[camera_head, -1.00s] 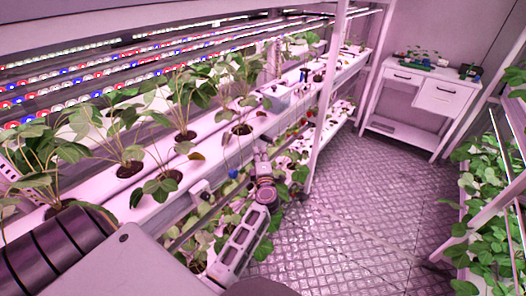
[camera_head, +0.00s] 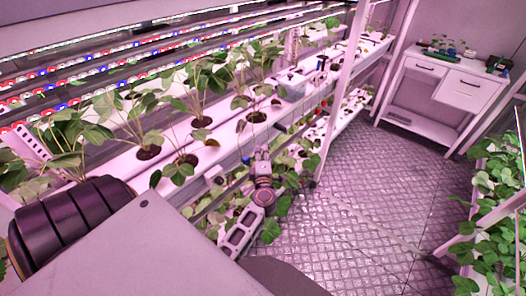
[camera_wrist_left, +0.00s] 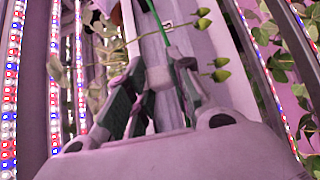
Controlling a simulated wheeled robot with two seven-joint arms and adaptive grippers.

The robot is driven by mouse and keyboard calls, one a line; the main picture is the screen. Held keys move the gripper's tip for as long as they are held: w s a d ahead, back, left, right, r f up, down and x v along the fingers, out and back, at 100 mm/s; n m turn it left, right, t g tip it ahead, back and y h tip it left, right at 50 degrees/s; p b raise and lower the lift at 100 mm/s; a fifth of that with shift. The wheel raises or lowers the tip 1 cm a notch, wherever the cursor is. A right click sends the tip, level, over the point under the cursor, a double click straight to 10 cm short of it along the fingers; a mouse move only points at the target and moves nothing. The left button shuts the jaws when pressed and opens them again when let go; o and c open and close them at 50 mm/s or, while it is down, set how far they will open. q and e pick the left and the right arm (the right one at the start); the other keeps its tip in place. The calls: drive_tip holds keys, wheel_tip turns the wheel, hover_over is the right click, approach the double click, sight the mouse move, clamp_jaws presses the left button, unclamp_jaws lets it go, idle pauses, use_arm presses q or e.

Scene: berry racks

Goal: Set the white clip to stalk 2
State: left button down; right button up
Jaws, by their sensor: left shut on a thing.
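My left gripper (camera_head: 261,154) is beside the front edge of the plant rack, low among leaves, and small in the head view. In the left wrist view, its fingers (camera_wrist_left: 157,80) are closed in on a pale piece (camera_wrist_left: 158,76), which looks like the white clip. A green stalk (camera_wrist_left: 161,25) runs down from the top toward this piece; I cannot tell whether the clip is around it or beside it. Several green berries (camera_wrist_left: 221,75) hang to the right of the fingers. No number marks stalk 2. My right gripper is not in view.
Potted plants stand in the white gutter (camera_head: 225,140), whose front edge is close to my left gripper. A white rack post (camera_head: 340,90) rises to the right. A white cabinet (camera_head: 455,85) stands at the back. The metal floor (camera_head: 350,200) is clear; leafy plants (camera_head: 490,180) line the right.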

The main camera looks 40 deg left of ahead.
use_arm(q)
drive_tip(key=shift+f, duration=0.1)
drive_tip(key=c, duration=1.2)
unclamp_jaws()
drive_tip(key=shift+c, duration=0.2)
drive_tip(key=v, duration=0.7)
drive_tip(key=shift+s+d, duration=0.15)
drive_tip(key=shift+d, duration=0.05)
